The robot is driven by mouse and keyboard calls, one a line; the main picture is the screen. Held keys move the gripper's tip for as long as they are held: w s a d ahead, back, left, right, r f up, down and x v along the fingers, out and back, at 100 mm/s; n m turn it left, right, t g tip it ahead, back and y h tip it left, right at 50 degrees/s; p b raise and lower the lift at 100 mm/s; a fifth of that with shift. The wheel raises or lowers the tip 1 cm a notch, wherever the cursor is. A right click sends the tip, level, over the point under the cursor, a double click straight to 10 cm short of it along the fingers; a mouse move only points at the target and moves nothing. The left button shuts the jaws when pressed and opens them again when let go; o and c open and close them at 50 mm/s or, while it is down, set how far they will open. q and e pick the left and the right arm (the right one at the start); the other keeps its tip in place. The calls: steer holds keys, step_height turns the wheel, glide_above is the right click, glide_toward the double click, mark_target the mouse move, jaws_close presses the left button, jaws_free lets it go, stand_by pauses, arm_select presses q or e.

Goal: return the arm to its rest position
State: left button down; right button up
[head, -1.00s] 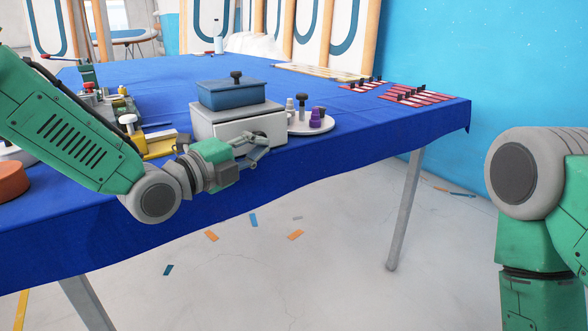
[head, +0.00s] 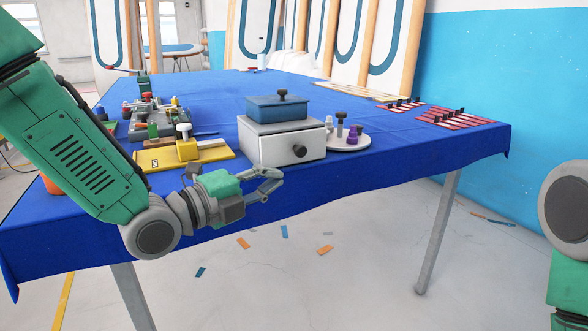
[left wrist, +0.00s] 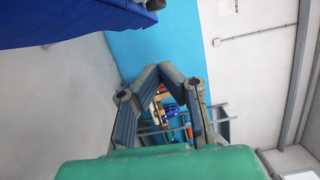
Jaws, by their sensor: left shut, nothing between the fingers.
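My left arm comes in from the left in the head view, bent at a grey joint, with its left gripper (head: 272,184) in front of the table's near edge. The gripper's fingers meet at the tips with nothing held. In the left wrist view the gripper (left wrist: 160,68) also shows shut and empty, with the blue cloth at the upper left and the wall beyond. My right arm shows only in part at the right edge of the head view; its gripper is out of the picture.
The blue-covered table (head: 400,155) bears a white drawer box (head: 264,147) with a blue lidded box (head: 277,109) on it, a round white tray (head: 358,144), a yellow fixture (head: 160,159) and red racks (head: 455,119). Scraps lie on the floor beneath. Open floor lies in front.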

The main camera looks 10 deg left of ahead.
arm_select(q)
steer(key=s+a+f+n+g+y+p, duration=0.1)
steer(key=s+a+f+n+g+y, duration=0.1)
steer(key=s+f+n, duration=0.45)
steer(key=s+a+f+n+g+y+p, duration=0.1)
steer(key=a+f+n+g+y+p, duration=0.15)
steer(key=f, duration=0.65)
steer(key=s+a+f+n+g+y, duration=0.1)
steer(key=s+a+f+n+y, duration=0.15)
steer(key=s+f+n, duration=0.4)
steer(key=s+a+f+n+g+y+p, duration=0.1)
steer(key=s+a+f+n+g, duration=0.1)
steer(key=s, duration=0.4)
steer(key=s+a+f+n+g+y+p, duration=0.1)
steer(key=s+a+f+n+g+y, duration=0.1)
steer(key=s+f+n, duration=0.3)
steer(key=s+a+f+n+g+y+p, duration=0.1)
steer(key=s+a+f+n+g+y, duration=0.1)
steer(key=s, duration=0.7)
step_height(320, 180, down, 3)
steer(key=shift+a+f+n+g, duration=0.15)
steer(key=shift+a+n+g, duration=0.7)
steer(key=shift+a, duration=0.1)
steer(key=shift+s+a, duration=0.1)
steer(key=shift+a, duration=0.05)
